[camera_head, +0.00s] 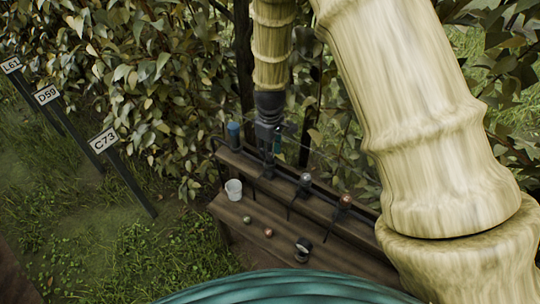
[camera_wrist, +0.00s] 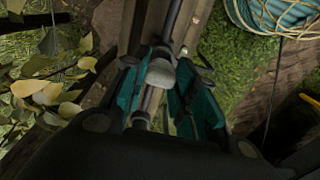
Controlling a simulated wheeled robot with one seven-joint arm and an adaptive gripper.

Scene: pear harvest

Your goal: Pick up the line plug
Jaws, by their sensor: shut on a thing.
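My gripper (camera_head: 268,150) hangs over the left part of the upper shelf in the head view. In the wrist view, its two teal-lined fingers (camera_wrist: 163,88) are closed around a pale grey rounded piece (camera_wrist: 160,73), which I take to be the line plug. A dark rod runs lengthwise past this piece; I cannot tell whether they are joined. In the head view the held piece is hidden by the fingers. A silver knob (camera_head: 305,179) and a copper knob (camera_head: 345,200) sit on dark stands farther right along the shelf.
A blue cylinder (camera_head: 233,135) stands at the shelf's left end. Leafy branches (camera_head: 150,80) crowd behind.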

